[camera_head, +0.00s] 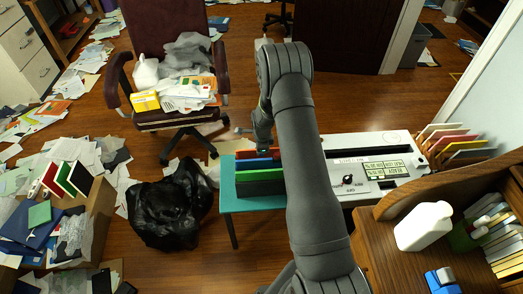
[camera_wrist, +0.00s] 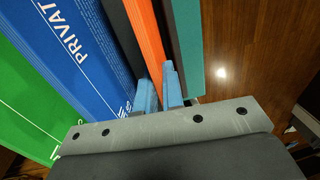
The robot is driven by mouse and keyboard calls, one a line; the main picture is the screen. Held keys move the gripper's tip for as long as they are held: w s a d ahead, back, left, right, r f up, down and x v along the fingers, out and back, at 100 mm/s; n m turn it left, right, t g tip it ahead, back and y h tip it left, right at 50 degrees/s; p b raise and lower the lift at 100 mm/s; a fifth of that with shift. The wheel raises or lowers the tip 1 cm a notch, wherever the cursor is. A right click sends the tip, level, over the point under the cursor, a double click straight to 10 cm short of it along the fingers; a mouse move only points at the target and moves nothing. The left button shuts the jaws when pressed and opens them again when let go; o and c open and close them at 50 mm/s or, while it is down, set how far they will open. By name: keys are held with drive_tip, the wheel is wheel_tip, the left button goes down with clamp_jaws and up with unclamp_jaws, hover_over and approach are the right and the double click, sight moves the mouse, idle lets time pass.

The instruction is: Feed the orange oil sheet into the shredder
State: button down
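The white shredder (camera_head: 375,146) with a dark slot stands to the right.
A green sheet (camera_head: 259,182) stands at the front of the teal stand (camera_head: 228,196). Several coloured folders (camera_head: 450,142) stand right of the shredder. A wooden shelf with a white bottle (camera_head: 423,227) is at lower right. A black bag (camera_head: 172,208) lies left of the stand.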

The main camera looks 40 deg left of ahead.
drive_tip(key=shift+r, duration=0.15)
drive_tip(key=shift+r, duration=0.85)
wheel_tip(320, 180, up, 10)
drive_tip(key=shift+r, duration=0.25)
idle(0.5)
drive_tip(key=shift+w, duration=0.1)
